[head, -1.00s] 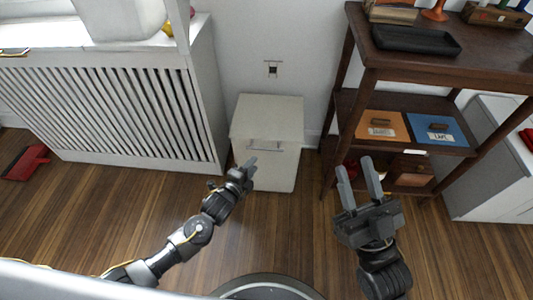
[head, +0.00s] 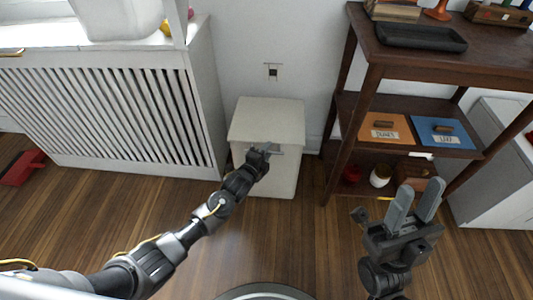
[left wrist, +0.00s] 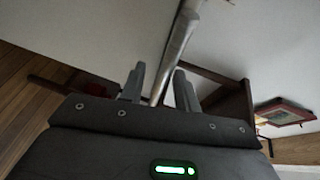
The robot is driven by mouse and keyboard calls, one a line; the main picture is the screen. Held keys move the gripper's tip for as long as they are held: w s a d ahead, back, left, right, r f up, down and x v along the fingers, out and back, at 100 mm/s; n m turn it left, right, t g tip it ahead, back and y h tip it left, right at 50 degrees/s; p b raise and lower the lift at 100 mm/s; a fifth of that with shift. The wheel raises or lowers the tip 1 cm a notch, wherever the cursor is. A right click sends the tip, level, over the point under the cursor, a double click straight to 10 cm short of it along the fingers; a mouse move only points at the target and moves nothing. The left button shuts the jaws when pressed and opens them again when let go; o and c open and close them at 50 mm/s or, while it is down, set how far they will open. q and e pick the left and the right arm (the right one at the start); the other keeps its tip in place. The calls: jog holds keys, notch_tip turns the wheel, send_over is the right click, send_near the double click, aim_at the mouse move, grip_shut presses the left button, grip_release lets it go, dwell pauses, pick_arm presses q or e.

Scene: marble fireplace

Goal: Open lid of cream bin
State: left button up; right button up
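The cream bin (head: 267,122) stands on the floor against the wall, its lid down. A silver bar handle (head: 285,153) runs across its upper front and partly hides behind my left gripper (head: 262,149). In the left wrist view, the handle (left wrist: 178,38) runs between the two fingertips of my left gripper (left wrist: 158,80). The fingers stand apart on either side of the bar, and a gap shows beside it. My right gripper (head: 420,190) is open and empty, in front of the shelf.
A white slatted radiator cover (head: 100,110) stands left of the bin. A dark wooden shelf (head: 365,90) with labelled boxes stands close on its right. A red object (head: 22,168) lies on the floor at left.

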pick_arm(q)
grip_shut()
dwell(0.3)
